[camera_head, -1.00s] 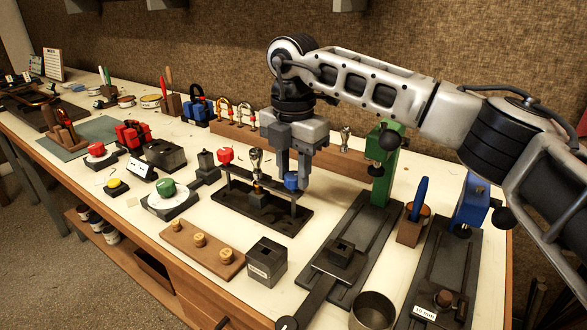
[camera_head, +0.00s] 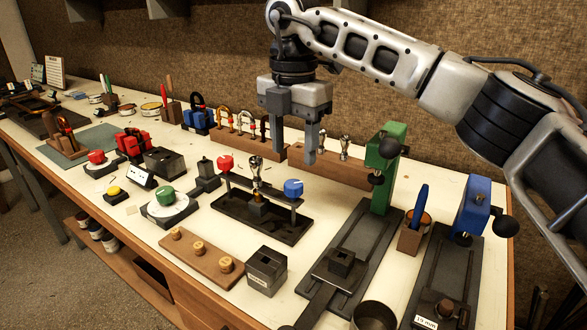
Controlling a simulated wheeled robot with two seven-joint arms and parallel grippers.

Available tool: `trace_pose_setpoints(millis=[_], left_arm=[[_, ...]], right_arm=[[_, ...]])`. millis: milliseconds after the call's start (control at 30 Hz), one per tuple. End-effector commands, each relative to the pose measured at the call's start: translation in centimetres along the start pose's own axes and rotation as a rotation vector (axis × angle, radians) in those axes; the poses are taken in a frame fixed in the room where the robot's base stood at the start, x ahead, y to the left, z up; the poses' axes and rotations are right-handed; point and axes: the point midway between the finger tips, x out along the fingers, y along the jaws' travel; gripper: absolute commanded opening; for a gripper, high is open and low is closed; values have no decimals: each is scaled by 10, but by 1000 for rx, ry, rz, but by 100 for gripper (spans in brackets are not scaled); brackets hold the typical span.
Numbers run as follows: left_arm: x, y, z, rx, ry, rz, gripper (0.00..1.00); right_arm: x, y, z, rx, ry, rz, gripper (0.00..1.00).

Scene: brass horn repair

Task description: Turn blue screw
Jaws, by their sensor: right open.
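The blue screw (camera_head: 293,188) is a blue knob at the right end of a dark fixture (camera_head: 236,211) on the bench. A red knob (camera_head: 225,163) sits at the fixture's left end, and a small metal valve-like part (camera_head: 257,170) stands upright between them. My right gripper (camera_head: 295,154) is open and empty, with its fingers pointing down. It is above and apart from the blue screw, which shows fully. My left gripper is not in view.
A green press (camera_head: 382,165) and a blue press (camera_head: 471,205) stand to the right. A wooden rack (camera_head: 335,168) with metal parts is behind the fixture. A wooden peg board (camera_head: 201,257) and a dark box (camera_head: 266,270) are in front.

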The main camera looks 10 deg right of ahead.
Motion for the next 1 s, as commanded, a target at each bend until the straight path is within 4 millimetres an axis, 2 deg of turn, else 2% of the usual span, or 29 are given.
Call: trace_pose_setpoints(millis=[33,200,400,600,1000], left_arm=[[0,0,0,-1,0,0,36],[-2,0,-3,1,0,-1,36],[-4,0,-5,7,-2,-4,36],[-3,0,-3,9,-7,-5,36],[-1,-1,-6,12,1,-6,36]], right_arm=[[-15,1,0,1,-3,5,52],[-55,1,0,2,-1,4,52],[-84,0,0,1,-1,2,52],[-94,0,0,1,0,1,52],[-93,0,0,0,-1,1,52]])
